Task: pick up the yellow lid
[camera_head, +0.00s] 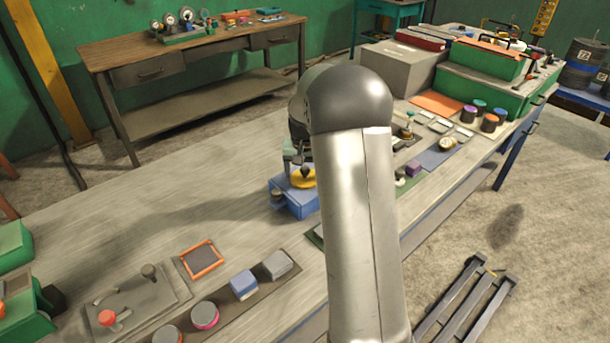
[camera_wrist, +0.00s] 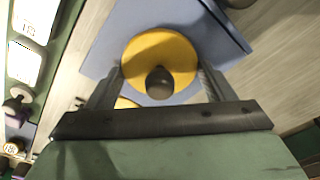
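The yellow lid (camera_wrist: 178,49) is round with a dark knob (camera_wrist: 159,82) in its middle. It lies on a blue block (camera_wrist: 118,30), which also shows in the head view (camera_head: 296,203). In the head view the lid (camera_head: 303,180) is partly hidden by my gripper and arm. My gripper (camera_wrist: 160,74) is open, its two fingers on either side of the lid and knob. A gap shows between each finger and the knob. I cannot tell whether the fingers touch the lid's rim.
The blue block stands on a long wooden workbench (camera_head: 130,195). Coloured jars (camera_head: 480,115), a purple block (camera_head: 413,168) and green crates (camera_head: 470,88) are to the right. Blue and pink containers (camera_head: 205,315) are at the front. Bare bench lies left of the blue block.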

